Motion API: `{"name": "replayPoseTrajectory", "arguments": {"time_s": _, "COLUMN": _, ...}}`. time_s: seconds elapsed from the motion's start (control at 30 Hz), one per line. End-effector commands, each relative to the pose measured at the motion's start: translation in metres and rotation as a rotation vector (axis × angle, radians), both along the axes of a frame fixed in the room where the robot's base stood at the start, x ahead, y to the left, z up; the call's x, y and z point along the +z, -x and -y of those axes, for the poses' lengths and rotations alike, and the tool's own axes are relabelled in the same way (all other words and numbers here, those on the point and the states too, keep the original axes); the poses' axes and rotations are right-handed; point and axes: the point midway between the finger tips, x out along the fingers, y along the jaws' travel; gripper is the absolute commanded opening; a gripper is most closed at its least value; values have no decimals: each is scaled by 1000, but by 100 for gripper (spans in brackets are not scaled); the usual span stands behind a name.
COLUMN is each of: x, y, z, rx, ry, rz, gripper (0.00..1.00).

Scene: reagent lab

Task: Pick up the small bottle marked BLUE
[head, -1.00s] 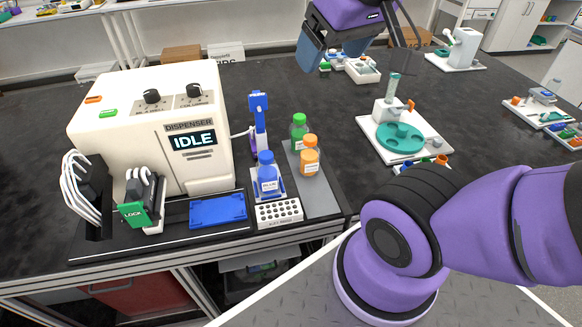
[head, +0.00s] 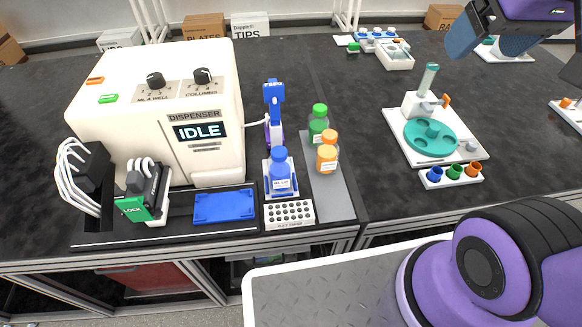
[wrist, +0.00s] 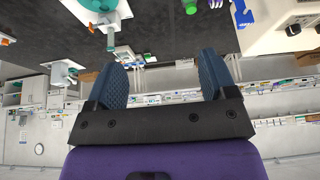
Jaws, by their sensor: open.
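The small blue bottle (head: 280,172) with a blue cap and white label stands upright on a small pad on the bench, right of the dispenser; its label is too small to read surely. An orange bottle (head: 327,155) and a green bottle (head: 318,125) stand on the grey strip just to its right. My gripper (head: 487,40) is in the upper right of the head view, far from the blue bottle, above the bench. In the wrist view my gripper (wrist: 162,64) is open, its two fingers apart with nothing between them. The blue bottle is not seen clearly there.
The dispenser (head: 195,130), reading IDLE, stands left of the bottles. A blue upright tool (head: 274,105) stands behind the blue bottle, a white perforated block (head: 289,213) in front. A centrifuge-like device (head: 400,150) stands right.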

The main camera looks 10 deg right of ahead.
Motion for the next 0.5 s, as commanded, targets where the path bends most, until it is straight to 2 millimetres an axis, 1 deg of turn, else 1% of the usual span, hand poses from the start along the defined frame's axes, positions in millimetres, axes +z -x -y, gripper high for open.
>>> {"name": "replayPoseTrajectory", "arguments": {"time_s": 0.27, "x": -5, "y": -20, "z": -9, "rx": 17, "ry": -6, "rz": -32, "gripper": 78}}
{"name": "replayPoseTrajectory", "arguments": {"time_s": 0.5, "x": -13, "y": -47, "z": -22, "rx": 39, "ry": -12, "rz": -74, "gripper": 78}}
